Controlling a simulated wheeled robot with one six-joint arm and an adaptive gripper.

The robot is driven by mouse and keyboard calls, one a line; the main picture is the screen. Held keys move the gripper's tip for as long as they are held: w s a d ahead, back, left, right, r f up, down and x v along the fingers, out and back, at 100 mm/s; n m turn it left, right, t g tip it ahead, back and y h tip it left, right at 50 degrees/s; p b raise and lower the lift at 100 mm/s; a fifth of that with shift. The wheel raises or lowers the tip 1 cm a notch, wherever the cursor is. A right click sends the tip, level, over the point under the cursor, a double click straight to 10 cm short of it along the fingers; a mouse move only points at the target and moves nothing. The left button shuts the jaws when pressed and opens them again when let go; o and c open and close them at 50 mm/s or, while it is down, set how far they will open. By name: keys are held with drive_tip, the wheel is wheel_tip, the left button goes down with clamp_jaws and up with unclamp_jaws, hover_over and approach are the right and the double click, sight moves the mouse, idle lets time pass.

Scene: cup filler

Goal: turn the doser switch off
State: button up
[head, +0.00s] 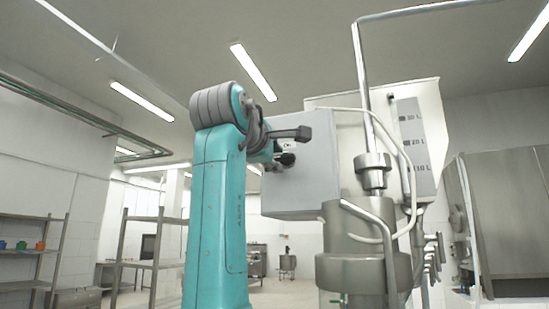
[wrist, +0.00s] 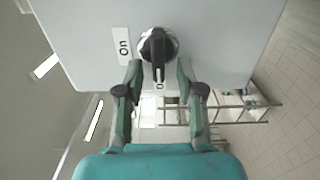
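The doser switch is a black knob with a light pointer mark (wrist: 157,46) on a round metal base, on the face of a grey box (wrist: 220,40). An "On" label (wrist: 124,46) sits left of the knob in the wrist view. Another label below the knob is mostly hidden. My gripper (wrist: 158,72) is open, its two fingertips apart on either side of the knob's lower end, with no clear contact. In the head view my gripper (head: 296,146) is at the left part of the box (head: 310,190). I cannot clearly tell the knob from the dark fingers there.
A steel doser vessel (head: 365,272) with pipes and a white hose (head: 385,125) stands right of the box. A graduated hopper panel (head: 412,145) is behind it. Metal shelves (head: 150,240) stand at the far left. Open floor (head: 285,292) shows behind my arm.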

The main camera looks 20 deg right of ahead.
drive_tip(key=v, duration=1.2)
idle(0.4)
